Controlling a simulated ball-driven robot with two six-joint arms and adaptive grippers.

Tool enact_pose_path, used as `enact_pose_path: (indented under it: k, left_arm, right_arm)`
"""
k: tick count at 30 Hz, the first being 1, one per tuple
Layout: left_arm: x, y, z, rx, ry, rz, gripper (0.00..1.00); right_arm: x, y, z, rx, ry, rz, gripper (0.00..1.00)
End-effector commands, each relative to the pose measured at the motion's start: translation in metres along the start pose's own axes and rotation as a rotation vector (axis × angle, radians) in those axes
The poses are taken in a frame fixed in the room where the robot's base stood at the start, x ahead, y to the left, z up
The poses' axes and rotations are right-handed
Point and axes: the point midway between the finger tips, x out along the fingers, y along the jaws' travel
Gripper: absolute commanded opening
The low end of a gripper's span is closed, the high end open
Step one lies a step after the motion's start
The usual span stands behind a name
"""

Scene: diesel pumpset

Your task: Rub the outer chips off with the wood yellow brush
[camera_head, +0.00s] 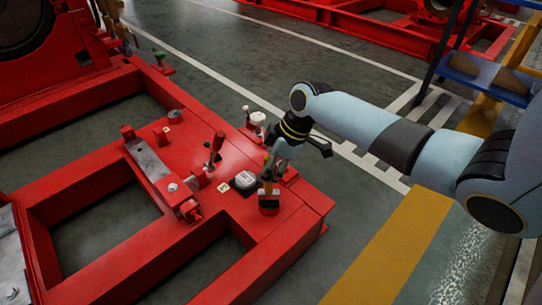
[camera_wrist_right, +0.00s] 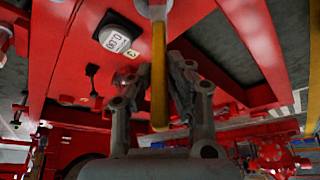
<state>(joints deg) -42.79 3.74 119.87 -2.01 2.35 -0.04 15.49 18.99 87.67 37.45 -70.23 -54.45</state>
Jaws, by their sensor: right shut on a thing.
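My right gripper (camera_head: 270,172) is over the near right corner of the red pumpset frame (camera_head: 115,255). In the wrist view its two fingers (camera_wrist_right: 160,88) are closed around the yellow handle (camera_wrist_right: 159,75) of the brush. I cannot make out separate chips on the red surface. My left gripper is not in view.
A round white-faced gauge (camera_head: 244,180) sits on the frame just left of my gripper; it also shows in the wrist view (camera_wrist_right: 115,39). A blue shelf (camera_head: 490,80) is at upper right.

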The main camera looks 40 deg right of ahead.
Motion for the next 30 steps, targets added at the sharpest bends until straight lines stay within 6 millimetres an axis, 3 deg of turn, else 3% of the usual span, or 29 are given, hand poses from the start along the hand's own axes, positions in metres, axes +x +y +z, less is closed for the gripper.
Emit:
enact_pose_path:
  k: [15, 30]
  left_arm:
    - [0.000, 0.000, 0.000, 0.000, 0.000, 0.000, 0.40]
    - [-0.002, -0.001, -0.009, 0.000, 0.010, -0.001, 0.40]
  right_arm:
    - [0.004, 0.014, -0.012, 0.001, 0.000, 0.001, 0.00]
    - [-0.002, 0.019, -0.002, 0.000, 0.001, 0.001, 0.00]
